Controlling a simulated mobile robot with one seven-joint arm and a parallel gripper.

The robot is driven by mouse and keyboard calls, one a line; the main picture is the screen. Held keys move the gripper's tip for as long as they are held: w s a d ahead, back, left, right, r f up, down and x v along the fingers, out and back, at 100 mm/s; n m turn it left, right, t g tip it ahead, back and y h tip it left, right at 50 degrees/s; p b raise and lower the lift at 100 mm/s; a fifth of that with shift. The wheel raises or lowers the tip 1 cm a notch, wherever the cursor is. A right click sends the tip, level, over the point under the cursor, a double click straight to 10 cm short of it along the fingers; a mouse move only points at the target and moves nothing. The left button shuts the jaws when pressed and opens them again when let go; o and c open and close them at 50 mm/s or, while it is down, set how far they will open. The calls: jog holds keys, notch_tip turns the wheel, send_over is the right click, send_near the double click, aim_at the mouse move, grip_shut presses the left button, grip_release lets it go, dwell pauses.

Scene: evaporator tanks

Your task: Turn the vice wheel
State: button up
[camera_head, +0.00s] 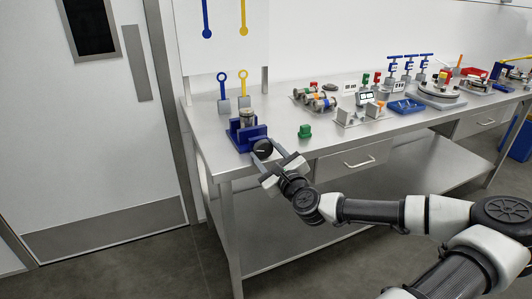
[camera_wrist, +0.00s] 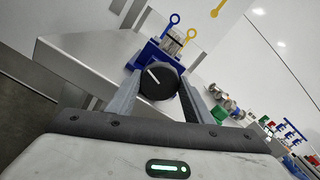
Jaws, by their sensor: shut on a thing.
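The vice wheel is a round black knob (camera_head: 263,147) with a white line on its face. It sits on the front of a blue vice (camera_head: 243,133) near the left front corner of the bench. The vice holds a grey metal cylinder (camera_head: 247,117) between its blue jaws. My gripper (camera_head: 268,153) is at the wheel with one finger on each side and is shut on it. In the wrist view the wheel (camera_wrist: 158,82) lies between the fingertips, its white line slanting up to the left. The wheel hides part of the vice behind it.
The steel bench (camera_head: 225,164) has a drawer (camera_head: 352,165) below its front edge. A green block (camera_head: 305,131) stands right of the vice. Blue and yellow ring-topped tools (camera_head: 223,88) stand behind it. Several fixtures fill the bench further right. A door (camera_head: 90,120) is at left.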

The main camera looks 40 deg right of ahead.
jog(key=o, duration=1)
jog(key=shift+o, duration=0.2)
jog(key=shift+f, duration=0.1)
